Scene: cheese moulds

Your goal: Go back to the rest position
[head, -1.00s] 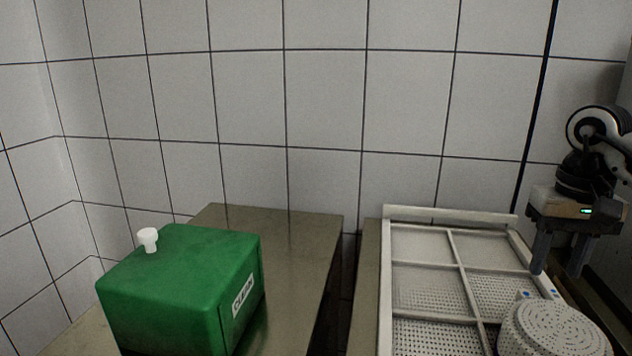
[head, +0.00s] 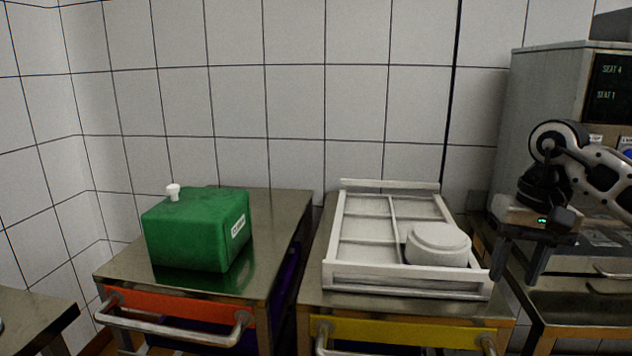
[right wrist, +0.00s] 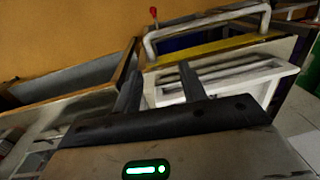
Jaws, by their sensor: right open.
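My right gripper (head: 520,262) hangs at the right of the head view, fingers pointing down and apart, with nothing between them. It is to the right of the white tray and clear of it. In the right wrist view my right gripper's fingers (right wrist: 160,85) are spread and empty. My left gripper is in neither view.
A green box (head: 190,235) with a white knob stands on the orange-fronted cart (head: 180,308). A divided white tray (head: 333,245) holding a round white mould (head: 438,243) rests on the yellow-fronted cart (head: 410,332). A metal machine (head: 550,100) stands behind my right arm.

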